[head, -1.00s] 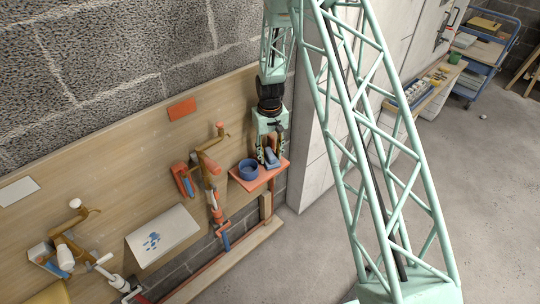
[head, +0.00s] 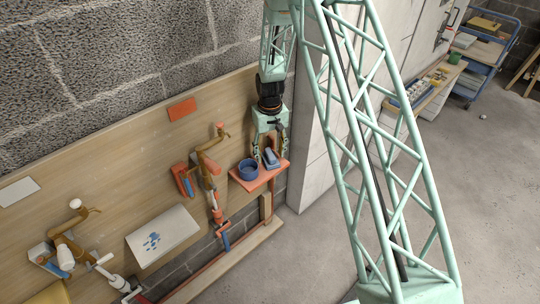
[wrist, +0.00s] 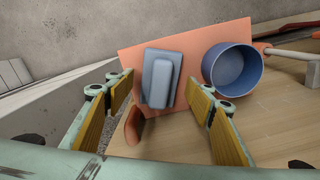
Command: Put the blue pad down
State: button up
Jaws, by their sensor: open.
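The blue pad (wrist: 160,80) lies on the orange shelf (wrist: 135,60) in the wrist view, left of a round blue bowl (wrist: 232,68). In the head view the pad (head: 271,158) is on the same small shelf on the wall board. My gripper (wrist: 165,103) is open, with one finger on each side of the pad and a gap to it on both sides. In the head view my gripper (head: 268,150) is just over the shelf, at the pad.
The blue bowl (head: 248,168) stands close to my right finger in the wrist view. Left of the shelf, a pipe assembly (head: 210,180) and a red-and-blue holder (head: 183,180) are on the board. A pale cabinet (head: 318,130) stands right of the shelf.

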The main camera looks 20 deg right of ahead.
notch_tip(320, 180, up, 11)
jog(key=p, duration=0.1)
dwell(0.6)
jog(key=shift+r, duration=0.15)
dwell(0.6)
notch_tip(320, 180, up, 20)
jog(key=t, duration=0.1)
send_over(270, 153)
jog(key=s, duration=0.8)
jog(key=s+r+t, duration=0.1)
jog(key=s+r, duration=1.5)
jog(key=s, duration=0.7)
jog(key=s+r+t, duration=0.1)
jog(key=s+r, duration=0.2)
jog(key=s, duration=0.7)
jog(key=s+r+m, duration=0.1)
jog(key=s+r, duration=0.1)
jog(key=s, duration=0.9)
jog(key=shift+r+t, duration=0.4)
jog(key=shift+o, duration=0.6)
